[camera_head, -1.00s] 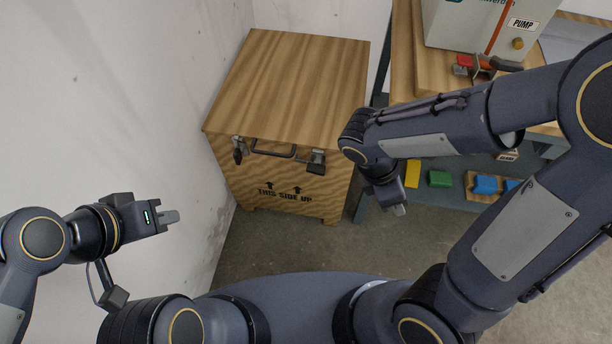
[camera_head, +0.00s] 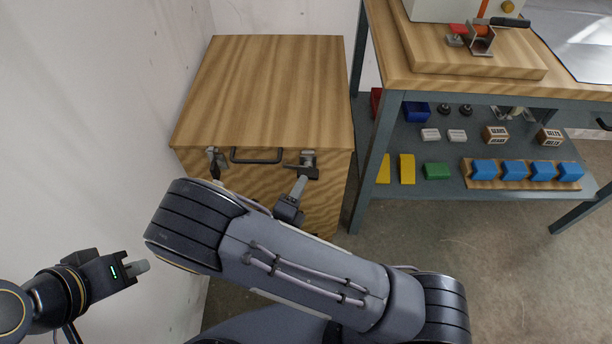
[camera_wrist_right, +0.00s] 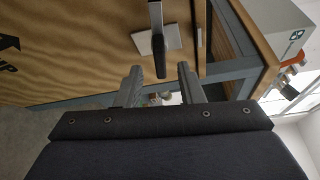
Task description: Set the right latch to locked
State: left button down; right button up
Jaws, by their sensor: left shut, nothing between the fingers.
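The right latch (camera_head: 308,160) is a grey metal fitting at the right of the wooden crate's (camera_head: 262,85) front top edge. In the right wrist view the latch (camera_wrist_right: 157,40) shows a pale plate and a dark lever pointing toward my gripper. My right gripper (camera_head: 300,186) is just below and in front of the latch. In the right wrist view its two fingers (camera_wrist_right: 160,68) are apart, with the lever's end lined up between the tips; contact cannot be told. My left gripper (camera_head: 138,266) is shut and empty at lower left, away from the crate.
A left latch (camera_head: 215,160) and a dark handle (camera_head: 256,156) are on the same crate front. My right arm covers much of the front. A workbench (camera_head: 420,80) with a shelf of coloured blocks stands right of the crate. A white wall borders the left.

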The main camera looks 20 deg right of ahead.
aim_at(308, 173)
jog(key=b+x, duration=0.1)
jog(key=x, duration=0.4)
jog(key=shift+w+d, duration=0.2)
jog(key=shift+w, duration=0.05)
grip_shut()
